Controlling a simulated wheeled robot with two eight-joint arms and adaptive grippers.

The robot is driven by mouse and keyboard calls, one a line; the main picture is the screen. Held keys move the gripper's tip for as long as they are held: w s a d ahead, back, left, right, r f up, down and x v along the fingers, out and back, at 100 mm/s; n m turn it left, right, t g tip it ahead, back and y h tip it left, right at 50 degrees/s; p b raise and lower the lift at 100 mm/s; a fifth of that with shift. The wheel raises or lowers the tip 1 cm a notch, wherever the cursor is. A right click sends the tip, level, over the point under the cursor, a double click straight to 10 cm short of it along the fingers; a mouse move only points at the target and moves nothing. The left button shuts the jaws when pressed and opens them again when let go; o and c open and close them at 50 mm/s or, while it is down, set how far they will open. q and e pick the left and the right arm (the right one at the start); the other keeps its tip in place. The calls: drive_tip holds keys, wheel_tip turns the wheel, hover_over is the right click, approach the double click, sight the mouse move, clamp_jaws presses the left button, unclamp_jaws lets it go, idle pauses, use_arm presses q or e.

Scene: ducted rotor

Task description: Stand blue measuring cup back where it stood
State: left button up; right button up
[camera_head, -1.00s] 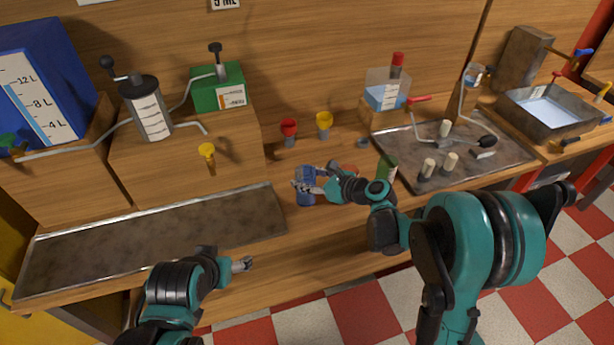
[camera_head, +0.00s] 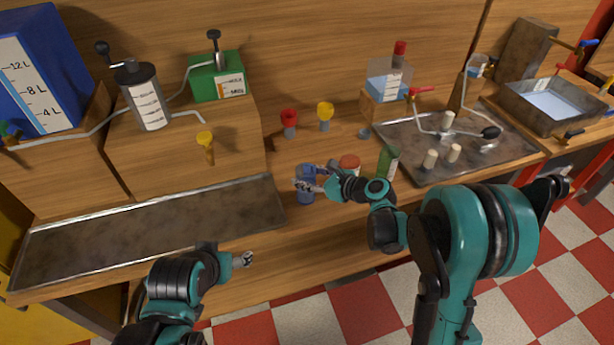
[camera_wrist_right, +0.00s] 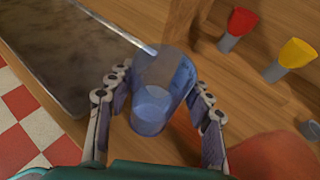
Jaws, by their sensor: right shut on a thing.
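The blue measuring cup (camera_head: 306,193) is see-through and is at the middle of the wooden bench, just right of the long metal tray. My right gripper (camera_head: 312,184) is shut on it, with one finger on each side of the cup. In the right wrist view the cup (camera_wrist_right: 162,90) is between the fingers of my right gripper (camera_wrist_right: 155,105). I cannot tell whether its base touches the bench. My left gripper (camera_head: 244,259) is at the bench's front edge, away from the cup; its fingers are too small to read.
The long metal tray (camera_head: 110,228) lies left of the cup. Red (camera_head: 289,118) and yellow (camera_head: 325,112) funnels stand behind it. An orange-red item (camera_head: 350,163) and a green container (camera_head: 388,162) are close on the right, near my right wrist. Bare wood lies in front of the cup.

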drive_tip(key=shift+f+b, duration=0.3)
drive_tip(key=shift+f, duration=0.1)
drive_tip(key=o, duration=1.4)
drive_tip(key=v, duration=1.2)
drive_tip(key=s+d+n+g+h, duration=0.1)
drive_tip(key=s+d+n+h, duration=0.3)
drive_tip(key=s+n, duration=0.6)
drive_tip(key=s+d+n+h, duration=0.5)
drive_tip(key=s+n, duration=0.6)
drive_tip(key=n, duration=0.5)
drive_tip(key=shift+f+g+h, duration=0.2)
drive_tip(key=shift+g+h, duration=0.2)
drive_tip(key=shift+h, duration=0.3)
